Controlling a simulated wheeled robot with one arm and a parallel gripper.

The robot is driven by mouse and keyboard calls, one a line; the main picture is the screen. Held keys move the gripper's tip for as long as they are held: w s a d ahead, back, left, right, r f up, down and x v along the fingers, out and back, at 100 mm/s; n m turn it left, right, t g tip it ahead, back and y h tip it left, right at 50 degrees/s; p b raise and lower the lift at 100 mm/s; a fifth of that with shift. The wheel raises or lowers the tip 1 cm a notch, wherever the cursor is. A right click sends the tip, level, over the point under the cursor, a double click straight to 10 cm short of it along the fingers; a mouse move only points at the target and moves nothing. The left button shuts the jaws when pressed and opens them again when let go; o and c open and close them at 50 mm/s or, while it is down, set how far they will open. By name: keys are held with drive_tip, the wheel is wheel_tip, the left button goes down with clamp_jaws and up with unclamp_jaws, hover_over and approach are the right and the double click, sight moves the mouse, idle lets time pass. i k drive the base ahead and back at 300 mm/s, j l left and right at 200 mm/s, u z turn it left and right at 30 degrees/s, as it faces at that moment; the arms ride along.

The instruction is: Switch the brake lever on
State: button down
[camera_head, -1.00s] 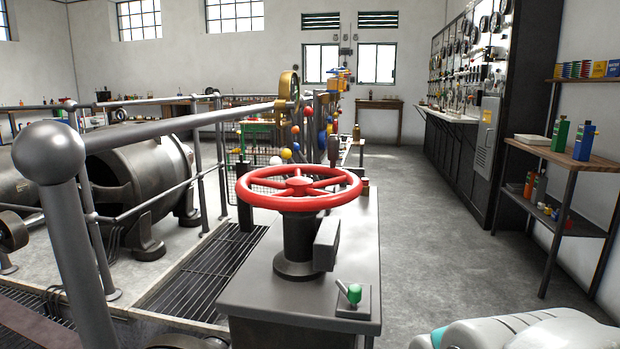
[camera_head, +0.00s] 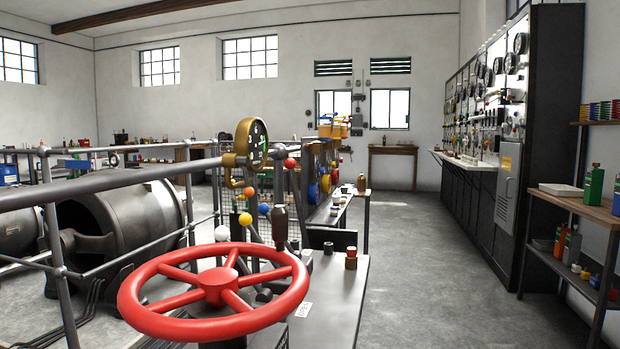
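No lever in view is readably marked as the brake lever. A vertical lever with a dark brown grip (camera_head: 280,224) stands behind the red handwheel (camera_head: 222,283) on the grey bench. My gripper is not in view.
The grey bench (camera_head: 340,300) fills the lower middle. Railings and a large dark dynamo (camera_head: 120,225) are on the left. A brass gauge (camera_head: 252,143) rises behind the wheel. Open concrete floor (camera_head: 425,270) lies to the right, before the gauge panel (camera_head: 475,120) and a shelf (camera_head: 580,205).

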sight(289, 164)
drive_tip(key=i+l, duration=1.4)
drive_tip(key=l, duration=0.15)
drive_tip(key=u, duration=1.85)
drive_tip(key=k, duration=0.15)
drive_tip(key=i, duration=0.15)
